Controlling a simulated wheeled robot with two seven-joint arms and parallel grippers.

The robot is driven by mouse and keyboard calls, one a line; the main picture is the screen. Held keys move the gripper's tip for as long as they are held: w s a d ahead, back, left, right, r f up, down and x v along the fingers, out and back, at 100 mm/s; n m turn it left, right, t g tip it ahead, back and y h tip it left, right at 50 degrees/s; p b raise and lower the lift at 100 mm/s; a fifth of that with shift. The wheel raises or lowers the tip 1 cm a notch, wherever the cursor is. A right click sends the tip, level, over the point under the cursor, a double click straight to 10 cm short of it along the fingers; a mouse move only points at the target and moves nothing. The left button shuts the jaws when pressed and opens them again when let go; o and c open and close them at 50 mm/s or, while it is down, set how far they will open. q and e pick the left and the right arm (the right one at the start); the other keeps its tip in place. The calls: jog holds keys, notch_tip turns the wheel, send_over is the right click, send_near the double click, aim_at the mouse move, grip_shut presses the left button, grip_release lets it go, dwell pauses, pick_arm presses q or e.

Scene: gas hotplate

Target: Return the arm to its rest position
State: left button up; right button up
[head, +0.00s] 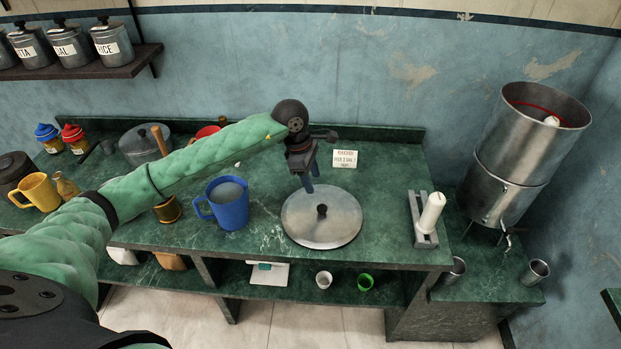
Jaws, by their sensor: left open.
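My left arm reaches in from the left in a green quilted sleeve, across the counter. My left gripper (306,182) points down, open and empty, just above the back left of a round metal lid (322,230) with a dark knob. I cannot tell whether the fingertips touch the lid. The lid lies flat on the green marble counter (385,245). What is under it is hidden. My right gripper is not in view.
A blue mug (230,206) stands left of the lid. A small sign (345,158) is behind it. A white cylinder (431,212) on a metal holder and a steel water filter (520,160) stand right. Yellow mug (39,191), jars and a grey pot (141,145) are left.

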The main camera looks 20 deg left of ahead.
pick_arm(q)
jog(key=shift+r, duration=0.35)
